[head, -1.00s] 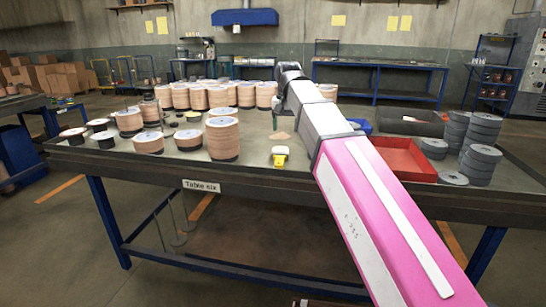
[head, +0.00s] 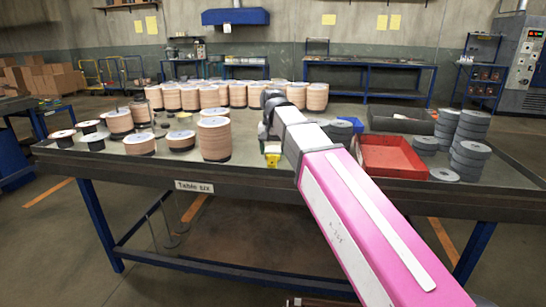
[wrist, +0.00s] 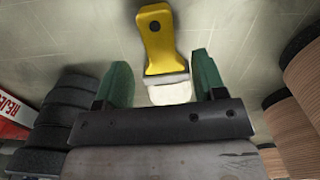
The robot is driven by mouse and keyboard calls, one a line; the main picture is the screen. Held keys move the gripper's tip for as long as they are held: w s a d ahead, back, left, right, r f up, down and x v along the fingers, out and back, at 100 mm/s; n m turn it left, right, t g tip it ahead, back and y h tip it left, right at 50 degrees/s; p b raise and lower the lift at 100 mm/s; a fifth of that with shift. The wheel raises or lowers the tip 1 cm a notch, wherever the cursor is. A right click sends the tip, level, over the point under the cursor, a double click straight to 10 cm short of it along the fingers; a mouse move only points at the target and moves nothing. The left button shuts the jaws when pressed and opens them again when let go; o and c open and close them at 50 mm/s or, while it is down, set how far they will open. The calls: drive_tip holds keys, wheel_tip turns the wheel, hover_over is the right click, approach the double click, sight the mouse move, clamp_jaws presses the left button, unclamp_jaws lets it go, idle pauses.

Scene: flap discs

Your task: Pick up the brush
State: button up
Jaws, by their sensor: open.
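The brush (wrist: 157,38) has a yellow handle with a dark round spot and a pale head. In the wrist view it lies on the table top, handle pointing away, its pale end toward the space between my fingers. My gripper (wrist: 161,82) is open, its two green fingers on either side of the brush's lower end, with nothing between them clearly gripped.
Stacks of tan discs (head: 214,139) stand close left of my gripper. Grey disc stacks (head: 470,158) and a red tray (head: 393,157) are at the right. The wrist view shows dark discs (wrist: 67,110) at the left and tan stacks (wrist: 300,120) at the right.

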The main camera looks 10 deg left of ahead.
sight(273, 159)
wheel_tip(273, 159, down, 3)
drive_tip(key=shift+f, duration=0.15)
drive_tip(key=shift+c, duration=0.3)
drive_tip(key=c, duration=1)
drive_tip(key=shift+o, duration=0.2)
drive_tip(key=shift+r, duration=0.2)
drive_tip(key=shift+r, duration=0.25)
wheel_tip(273, 159, up, 3)
drive_tip(key=shift+r, duration=0.1)
drive_tip(key=s+a+r, duration=0.5)
drive_tip(key=s+r, duration=0.2)
drive_tip(key=s, duration=0.3)
drive_tip(key=shift+s+a, duration=0.2)
drive_tip(key=shift+a, duration=0.05)
